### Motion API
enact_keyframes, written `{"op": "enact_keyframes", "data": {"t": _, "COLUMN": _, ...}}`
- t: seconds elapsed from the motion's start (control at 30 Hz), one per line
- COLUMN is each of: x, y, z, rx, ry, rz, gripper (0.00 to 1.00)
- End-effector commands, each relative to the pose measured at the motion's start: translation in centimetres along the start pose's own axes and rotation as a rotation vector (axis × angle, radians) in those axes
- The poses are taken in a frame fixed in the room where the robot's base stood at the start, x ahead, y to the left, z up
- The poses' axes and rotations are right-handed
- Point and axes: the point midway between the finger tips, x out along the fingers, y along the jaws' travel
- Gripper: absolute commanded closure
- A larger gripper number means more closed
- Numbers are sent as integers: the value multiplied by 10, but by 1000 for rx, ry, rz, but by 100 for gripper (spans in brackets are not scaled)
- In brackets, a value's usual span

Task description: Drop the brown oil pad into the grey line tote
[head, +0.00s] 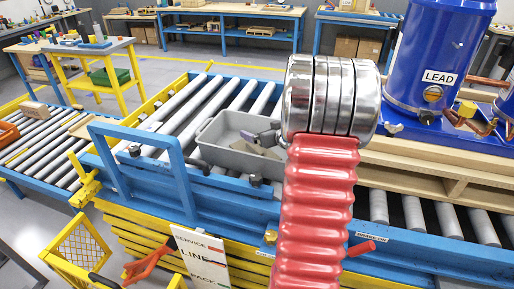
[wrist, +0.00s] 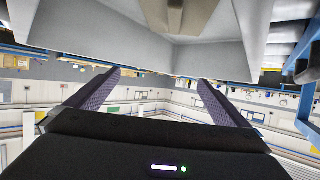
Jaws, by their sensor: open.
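The grey line tote (head: 218,153) stands on the roller conveyor in the middle of the head view, partly hidden by my arm. A tan-brown flat piece (head: 259,150), which looks like the oil pad, shows inside it beneath my gripper. My gripper (head: 258,137) is at the tote's right part, its dark fingers apart. In the wrist view my gripper (wrist: 158,77) is open with nothing between its fingers. The tote's grey wall (wrist: 210,60) fills the top there, with a brownish piece (wrist: 178,14) at the upper edge, cut off by the frame.
A blue compressor labelled LEAD (head: 432,50) stands on a wooden pallet (head: 425,163) to the right. A blue frame (head: 172,165) rises left of the tote. A sign (head: 203,258) stands in front. Bare rollers (head: 190,108) lie behind and left of the tote.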

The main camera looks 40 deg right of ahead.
Motion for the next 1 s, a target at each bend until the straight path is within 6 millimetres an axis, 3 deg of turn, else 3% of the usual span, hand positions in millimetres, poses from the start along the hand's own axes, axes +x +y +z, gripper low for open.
{"op": "enact_keyframes", "data": {"t": 0.7, "x": -100, "y": 0, "z": 0, "rx": 0, "ry": 1, "rz": 2, "gripper": 0}}
{"op": "enact_keyframes", "data": {"t": 1.0, "x": -122, "y": -1, "z": 1, "rx": 0, "ry": -1, "rz": -1, "gripper": 0}}
